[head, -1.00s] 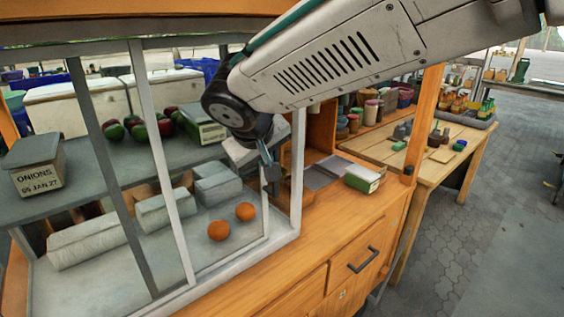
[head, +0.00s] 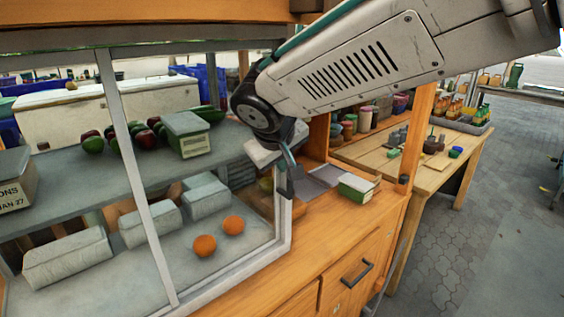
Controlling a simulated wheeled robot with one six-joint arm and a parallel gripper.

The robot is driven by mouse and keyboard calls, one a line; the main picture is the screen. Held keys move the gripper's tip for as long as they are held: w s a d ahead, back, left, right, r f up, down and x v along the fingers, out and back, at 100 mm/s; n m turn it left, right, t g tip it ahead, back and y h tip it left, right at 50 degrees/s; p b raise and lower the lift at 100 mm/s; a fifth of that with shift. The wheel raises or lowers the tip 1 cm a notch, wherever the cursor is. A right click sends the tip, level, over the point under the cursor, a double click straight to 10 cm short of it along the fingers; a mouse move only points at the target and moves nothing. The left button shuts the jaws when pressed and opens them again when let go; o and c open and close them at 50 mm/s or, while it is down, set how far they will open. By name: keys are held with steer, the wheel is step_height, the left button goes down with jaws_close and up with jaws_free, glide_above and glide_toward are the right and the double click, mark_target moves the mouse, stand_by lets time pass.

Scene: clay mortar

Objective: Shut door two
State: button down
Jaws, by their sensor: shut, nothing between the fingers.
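The display case has a sliding glazed door with a pale frame. Its right stile (head: 278,215) stands right beside the case's right frame post (head: 286,225). I cannot tell whether a thin gap is left between them. One pale upright (head: 142,180) crosses the case front at the left. No door number is readable. My gripper (head: 290,185) points down at the right end of the case, by the door's right stile. It is shut and holds nothing. I cannot tell whether it touches the frame.
Inside the case are two oranges (head: 204,245), pale blocks (head: 66,257) and a shelf with red and green produce (head: 93,143). A small green-and-white box (head: 357,187) stands on the wooden counter (head: 330,235) to the right. A drawer handle (head: 356,274) sticks out below.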

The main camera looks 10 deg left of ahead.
steer(key=s+a+r, duration=0.3)
steer(key=s+r, duration=0.5)
steer(key=s, duration=0.1)
steer(key=s+d+f+m+g, duration=0.2)
steer(key=s+d+f, duration=0.2)
steer(key=d, duration=0.7)
steer(key=s+d+f+m+g, duration=0.2)
steer(key=s+d+f+m, duration=0.1)
steer(key=s+d, duration=0.6)
steer(key=s+d+f+m+g, duration=0.2)
steer(key=s+d+f, duration=0.3)
steer(key=d, duration=1)
steer(key=shift+s+m+y, duration=0.3)
steer(key=shift+s+m, duration=0.2)
steer(key=shift+s, duration=0.35)
